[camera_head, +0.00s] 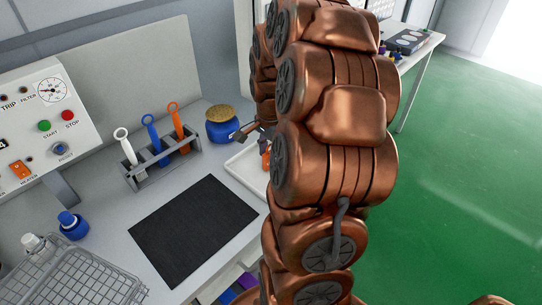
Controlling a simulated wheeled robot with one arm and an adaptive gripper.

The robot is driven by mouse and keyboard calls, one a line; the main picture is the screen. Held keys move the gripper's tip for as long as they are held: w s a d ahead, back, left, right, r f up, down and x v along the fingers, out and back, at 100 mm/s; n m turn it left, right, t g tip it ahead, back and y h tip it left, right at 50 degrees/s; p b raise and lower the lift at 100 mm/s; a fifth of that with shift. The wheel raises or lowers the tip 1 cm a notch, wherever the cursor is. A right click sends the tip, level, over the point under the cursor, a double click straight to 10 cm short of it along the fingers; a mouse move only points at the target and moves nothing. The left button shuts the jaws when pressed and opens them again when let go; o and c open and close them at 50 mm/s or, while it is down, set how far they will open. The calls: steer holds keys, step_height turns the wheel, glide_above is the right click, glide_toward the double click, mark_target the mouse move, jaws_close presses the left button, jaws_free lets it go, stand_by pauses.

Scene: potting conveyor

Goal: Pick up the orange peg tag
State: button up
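An orange ring-topped piece (178,124) stands in the right slot of a grey rack (158,167), beside a blue one (153,135) and a white one (128,146). It looks like the peg tag, but I cannot be sure. A small orange thing (266,157) shows at the white tray, mostly hidden by my arm; I cannot tell what it is.
A blue jar with a tan lid (222,126) stands behind the white tray (240,167). A black mat (193,228) lies in front of the rack.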

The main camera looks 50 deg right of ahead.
steer(key=shift+f, duration=0.1)
steer(key=shift+c, duration=0.4)
jaws_close()
